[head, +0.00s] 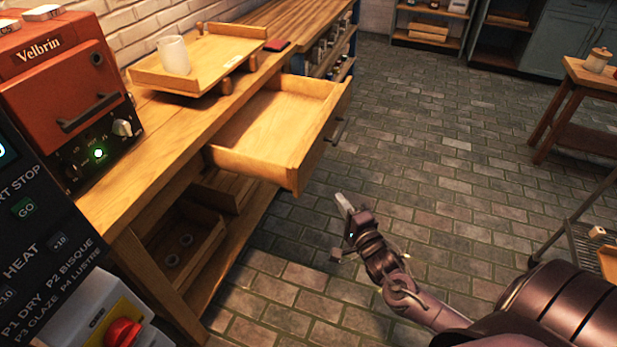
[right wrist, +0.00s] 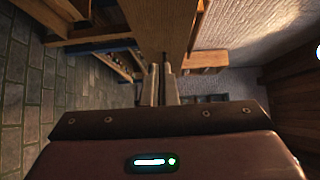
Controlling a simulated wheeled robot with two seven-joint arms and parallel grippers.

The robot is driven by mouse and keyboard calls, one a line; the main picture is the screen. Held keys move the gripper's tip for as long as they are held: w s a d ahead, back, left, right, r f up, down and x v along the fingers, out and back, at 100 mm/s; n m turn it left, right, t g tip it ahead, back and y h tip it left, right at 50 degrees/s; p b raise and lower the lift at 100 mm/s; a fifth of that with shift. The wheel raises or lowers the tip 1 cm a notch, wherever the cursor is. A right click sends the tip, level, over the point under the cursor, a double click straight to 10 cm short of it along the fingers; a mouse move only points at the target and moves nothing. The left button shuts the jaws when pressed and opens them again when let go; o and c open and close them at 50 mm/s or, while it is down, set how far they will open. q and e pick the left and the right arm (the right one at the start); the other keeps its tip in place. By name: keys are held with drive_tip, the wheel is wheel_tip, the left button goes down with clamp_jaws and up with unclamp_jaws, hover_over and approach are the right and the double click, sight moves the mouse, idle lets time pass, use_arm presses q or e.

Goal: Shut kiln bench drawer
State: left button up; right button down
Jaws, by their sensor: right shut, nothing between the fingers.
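The kiln bench drawer (head: 262,160) is pulled well out of the wooden bench (head: 160,165) and looks empty. Its dark bar handle (head: 338,131) is on the front panel, facing right. My right gripper (head: 343,203) is in the head view, in front of and below the drawer's near front corner, apart from it in the picture. Its fingers are shut with nothing between them. In the right wrist view, the closed fingers (right wrist: 166,87) point toward a wooden panel (right wrist: 160,28), with a small gap I cannot judge. My left gripper is not in view.
A wooden tray (head: 150,78) with a white cup (head: 174,56) stands on the bench top, beside a red kiln (head: 65,90). A lower shelf (head: 215,265) holds bins. The brick floor (head: 430,130) right of the drawer is open; a small table (head: 590,80) stands far right.

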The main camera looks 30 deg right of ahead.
drive_tip(key=w, duration=0.3)
drive_tip(key=w+a, duration=0.1)
drive_tip(key=w, duration=0.3)
drive_tip(key=w+a, duration=0.1)
drive_tip(key=w, duration=0.3)
drive_tip(key=shift+f, duration=0.1)
